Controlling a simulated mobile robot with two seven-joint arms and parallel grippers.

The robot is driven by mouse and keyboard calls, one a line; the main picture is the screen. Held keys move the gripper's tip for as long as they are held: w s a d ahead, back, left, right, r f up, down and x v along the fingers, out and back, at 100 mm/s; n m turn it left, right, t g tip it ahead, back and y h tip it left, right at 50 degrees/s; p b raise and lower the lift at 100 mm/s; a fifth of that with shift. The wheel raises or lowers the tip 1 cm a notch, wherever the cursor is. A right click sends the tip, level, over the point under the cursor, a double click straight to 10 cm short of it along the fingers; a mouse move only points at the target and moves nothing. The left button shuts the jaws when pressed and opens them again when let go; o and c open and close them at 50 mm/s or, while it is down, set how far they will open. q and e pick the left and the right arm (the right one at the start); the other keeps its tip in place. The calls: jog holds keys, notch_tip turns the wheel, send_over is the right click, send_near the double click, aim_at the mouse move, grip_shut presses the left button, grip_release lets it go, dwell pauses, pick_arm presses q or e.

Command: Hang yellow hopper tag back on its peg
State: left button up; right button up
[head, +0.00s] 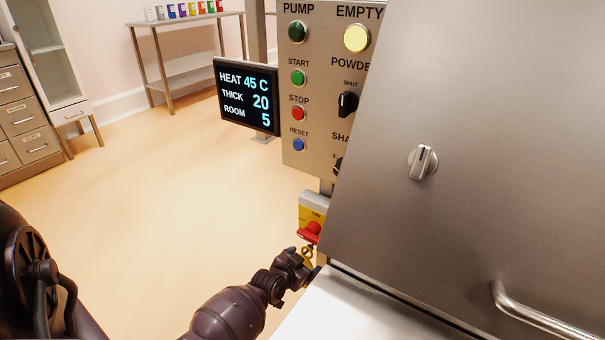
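My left gripper (296,265) is low in the middle of the head view, just below a yellow switch box with a red knob (312,226). A small yellow piece (307,254) shows at its fingertips; it may be the hopper tag, but it is too small to tell. The fingers are dark and partly overlap, so I cannot tell whether they are shut on it. No peg can be made out. My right gripper is not in view.
A control panel (315,95) with buttons and a black display (247,97) stand above the gripper. A large steel cabinet (470,130) with a knob and bar handle fills the right. A white surface (350,312) lies below it. The floor at left is clear.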

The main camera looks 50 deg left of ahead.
pick_arm(q)
jog(key=shift+o, duration=0.8)
jog(key=shift+s, duration=0.1)
jog(key=shift+s+d+r, duration=0.1)
jog(key=shift+s+r, duration=0.15)
jog(key=p+v, duration=0.4)
jog(key=v, duration=0.6)
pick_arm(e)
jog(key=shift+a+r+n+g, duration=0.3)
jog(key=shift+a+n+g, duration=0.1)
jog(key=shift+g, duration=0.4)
pick_arm(q)
jog(key=shift+f, duration=0.1)
